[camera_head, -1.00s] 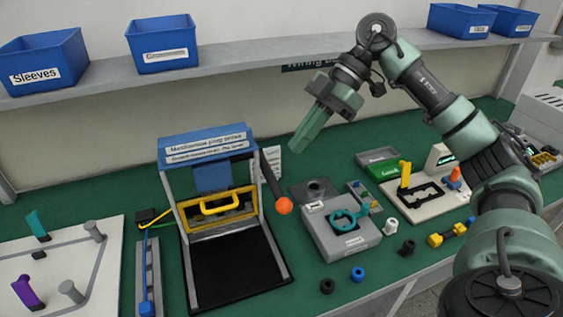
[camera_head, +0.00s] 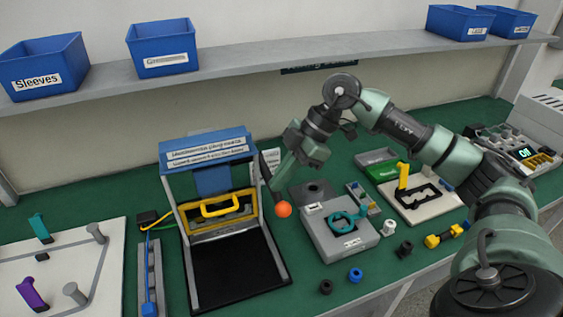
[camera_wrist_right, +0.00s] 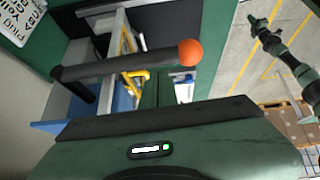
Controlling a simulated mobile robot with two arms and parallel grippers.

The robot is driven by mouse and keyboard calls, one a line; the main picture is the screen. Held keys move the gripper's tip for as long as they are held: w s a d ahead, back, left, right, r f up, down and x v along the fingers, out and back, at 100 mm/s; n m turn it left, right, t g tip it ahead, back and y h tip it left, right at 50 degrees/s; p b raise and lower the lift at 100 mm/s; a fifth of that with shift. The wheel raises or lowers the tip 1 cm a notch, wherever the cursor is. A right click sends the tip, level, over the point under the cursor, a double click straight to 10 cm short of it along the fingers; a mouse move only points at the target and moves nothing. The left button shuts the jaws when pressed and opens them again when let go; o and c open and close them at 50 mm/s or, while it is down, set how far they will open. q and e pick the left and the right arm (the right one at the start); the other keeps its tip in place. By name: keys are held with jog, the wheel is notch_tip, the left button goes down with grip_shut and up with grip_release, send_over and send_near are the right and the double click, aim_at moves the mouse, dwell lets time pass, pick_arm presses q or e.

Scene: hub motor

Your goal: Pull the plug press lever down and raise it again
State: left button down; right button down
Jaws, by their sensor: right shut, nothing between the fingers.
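The plug press (camera_head: 207,157) has a blue top, a yellow-handled part and a black base. Its dark lever (camera_head: 265,168) hangs along the right side, tilted down to an orange ball knob (camera_head: 284,209). The lever (camera_wrist_right: 120,66) and ball (camera_wrist_right: 190,52) also show in the right wrist view. My right gripper (camera_head: 277,184) is shut and empty, its tips close beside the lever just above the ball. I cannot tell whether they touch it. An arm that may be my left one (camera_wrist_right: 285,50) shows small in the wrist view; its jaws are unclear.
A grey fixture with a teal ring (camera_head: 340,238) stands right of the press, with small black and blue rings in front. A white board (camera_head: 60,270) with pegs lies at left. Blue bins (camera_head: 161,50) sit on the shelf above.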

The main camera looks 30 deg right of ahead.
aim_at(280, 193)
jog(key=shift+d+f, duration=0.1)
jog(key=shift+f, duration=0.2)
jog(key=f+b, duration=0.2)
jog(key=f+t+b, duration=0.1)
jog(key=b, duration=0.1)
jog(key=shift+s, duration=0.25)
jog(key=shift+s+f, duration=0.1)
jog(key=shift+f, duration=0.3)
